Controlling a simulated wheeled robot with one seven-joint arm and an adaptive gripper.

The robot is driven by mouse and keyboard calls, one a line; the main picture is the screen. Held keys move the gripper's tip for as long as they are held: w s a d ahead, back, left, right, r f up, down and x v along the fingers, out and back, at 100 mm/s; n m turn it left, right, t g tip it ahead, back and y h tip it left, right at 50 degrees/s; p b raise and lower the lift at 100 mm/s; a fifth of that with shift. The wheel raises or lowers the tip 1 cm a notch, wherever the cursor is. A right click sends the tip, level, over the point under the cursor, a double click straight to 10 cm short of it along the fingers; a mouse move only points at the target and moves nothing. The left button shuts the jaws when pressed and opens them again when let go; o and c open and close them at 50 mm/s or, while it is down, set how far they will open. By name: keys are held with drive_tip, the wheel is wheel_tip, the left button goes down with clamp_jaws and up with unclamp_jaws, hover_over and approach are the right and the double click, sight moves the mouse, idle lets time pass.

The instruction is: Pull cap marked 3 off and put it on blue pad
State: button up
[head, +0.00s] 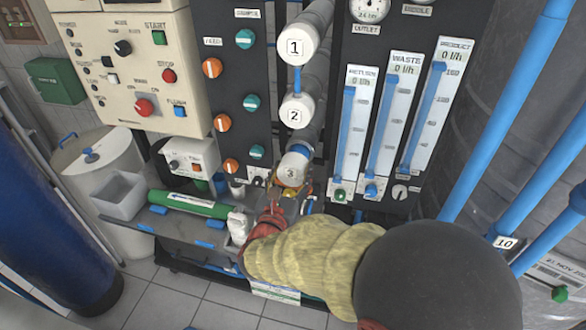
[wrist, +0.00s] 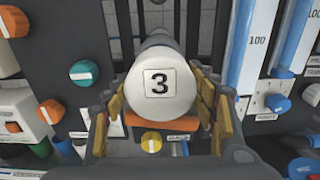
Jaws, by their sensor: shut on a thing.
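The white cap marked 3 (head: 291,172) faces out at the end of the lowest grey horizontal tube. In the wrist view the cap (wrist: 160,106) sits between the yellow-padded fingers of my gripper (wrist: 161,92), which is shut on it from both sides. My gripper (head: 290,188) also shows around the cap in the head view, partly hidden by my arm. The cap appears still in line with its tube (wrist: 158,38); I cannot tell whether a gap lies behind it. Small flat blue patches, one of them (head: 205,244), lie on the grey shelf; I cannot tell which is the pad.
Caps marked 1 (head: 295,46) and 2 (head: 295,114) close the tubes above. A green cylinder (head: 188,204) lies on the shelf beside a white object (head: 238,226). Orange and teal knobs (head: 222,122) stand left, flow meters (head: 383,120) right. A yellow knob (wrist: 151,141) is below the cap.

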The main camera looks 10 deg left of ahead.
drive_tip(key=shift+s, duration=0.2)
drive_tip(key=shift+s+a+p, duration=0.15)
drive_tip(key=shift+s+p, duration=0.05)
drive_tip(key=shift+s, duration=0.95)
drive_tip(key=shift+s+a+p, duration=0.2)
drive_tip(key=shift+s+p, duration=0.05)
drive_tip(key=shift+s, duration=0.9)
drive_tip(key=shift+s+a+p, duration=0.15)
drive_tip(key=shift+s+p, duration=0.05)
drive_tip(key=shift+s, duration=0.95)
